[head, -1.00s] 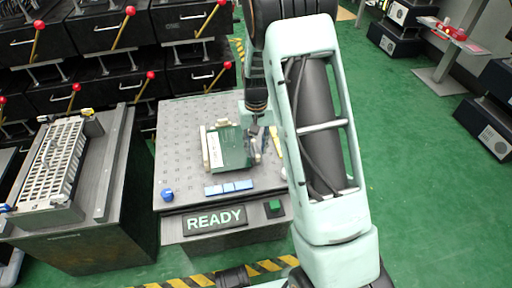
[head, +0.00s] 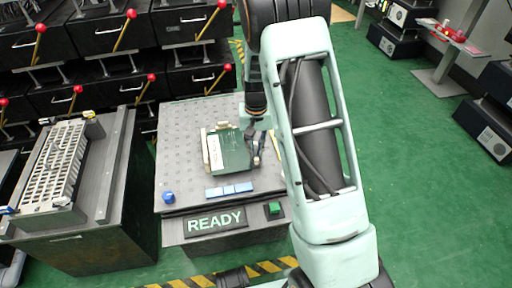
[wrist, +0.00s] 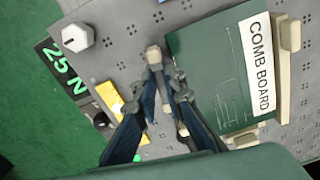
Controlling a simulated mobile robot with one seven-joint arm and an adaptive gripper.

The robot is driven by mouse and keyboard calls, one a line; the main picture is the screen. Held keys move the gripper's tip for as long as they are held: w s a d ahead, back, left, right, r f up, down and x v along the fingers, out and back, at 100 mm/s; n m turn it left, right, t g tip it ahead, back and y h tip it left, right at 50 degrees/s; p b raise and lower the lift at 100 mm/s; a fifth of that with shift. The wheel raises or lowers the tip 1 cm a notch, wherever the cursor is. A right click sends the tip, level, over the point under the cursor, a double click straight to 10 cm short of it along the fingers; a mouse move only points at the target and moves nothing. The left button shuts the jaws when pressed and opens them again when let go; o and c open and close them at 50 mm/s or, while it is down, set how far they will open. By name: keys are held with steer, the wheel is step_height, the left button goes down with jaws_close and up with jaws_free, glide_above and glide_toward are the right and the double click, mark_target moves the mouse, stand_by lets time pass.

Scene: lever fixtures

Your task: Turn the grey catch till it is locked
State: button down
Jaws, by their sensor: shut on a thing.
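The grey catch (wrist: 155,60) is a small pale grey lever beside the green board. In the wrist view, the two dark fingers of my gripper (wrist: 163,80) close around it, and its end shows just past the fingertips. The rest of the catch is hidden by the fingers. The green board (wrist: 208,75) carries a white "COMB BOARD" label (wrist: 258,62) and sits between pale clamp blocks. In the head view the board (head: 232,152) lies on the grey perforated table, with my gripper at its right edge, partly hidden by my arm. Whether the catch is locked cannot be told.
A yellow strip (wrist: 122,100) lies near the gripper. A rack (head: 58,160) stands left.

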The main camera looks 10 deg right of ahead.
mark_target(256, 152)
steer(key=m+p, duration=0.3)
steer(key=m, duration=0.1)
steer(key=shift+r+m, duration=0.15)
steer(key=shift+m, duration=0.15)
steer(key=m+p, duration=0.2)
steer(key=m, duration=0.1)
steer(key=shift+m, duration=0.3)
steer(key=m+p, duration=0.2)
steer(key=m, duration=0.2)
steer(key=shift+p, duration=0.35)
steer(key=shift+m+p, duration=0.95)
steer(key=shift+m, duration=1.15)
steer(key=c, duration=2)
jaws_free()
step_height(256, 152, up, 12)
steer(key=shift+f, duration=0.1)
